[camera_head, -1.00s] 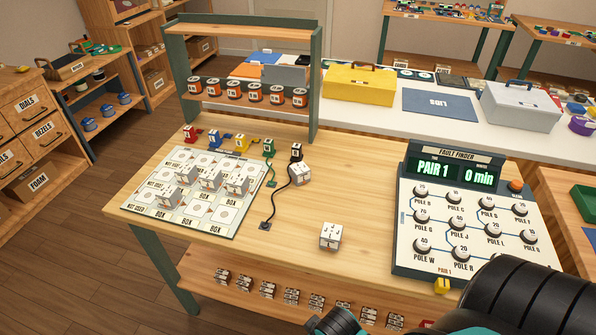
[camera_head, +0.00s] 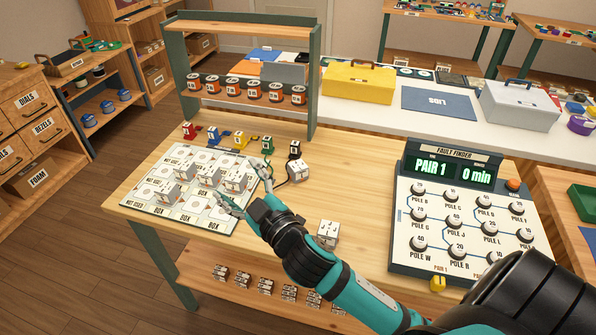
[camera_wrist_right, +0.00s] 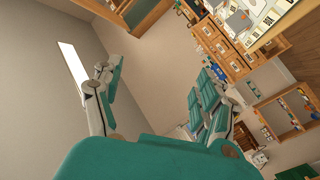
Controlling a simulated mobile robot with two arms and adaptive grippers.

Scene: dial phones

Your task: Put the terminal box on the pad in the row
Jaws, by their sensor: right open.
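Several white terminal boxes are on the table. Three stand in a row on the pad mat (camera_head: 160,200), the rightmost being a white box (camera_head: 237,178). Another box (camera_head: 298,170), with a black lead, stands right of the mat. A loose white box (camera_head: 328,233) stands near the front edge, just beyond my right arm. My right gripper (camera_head: 244,186) is open and over the mat's right end, its fingers spread near the rightmost box; I cannot tell its height. Its spread fingers also show in the right wrist view (camera_wrist_right: 150,103), with no box between them. My left gripper is not in view.
The fault finder panel (camera_head: 462,215) stands at the right of the table. Coloured terminals (camera_head: 238,140) line the mat's back edge, and a wooden rack (camera_head: 245,100) with orange spools stands behind. Bare table (camera_head: 365,165) lies between the black-lead box and the panel.

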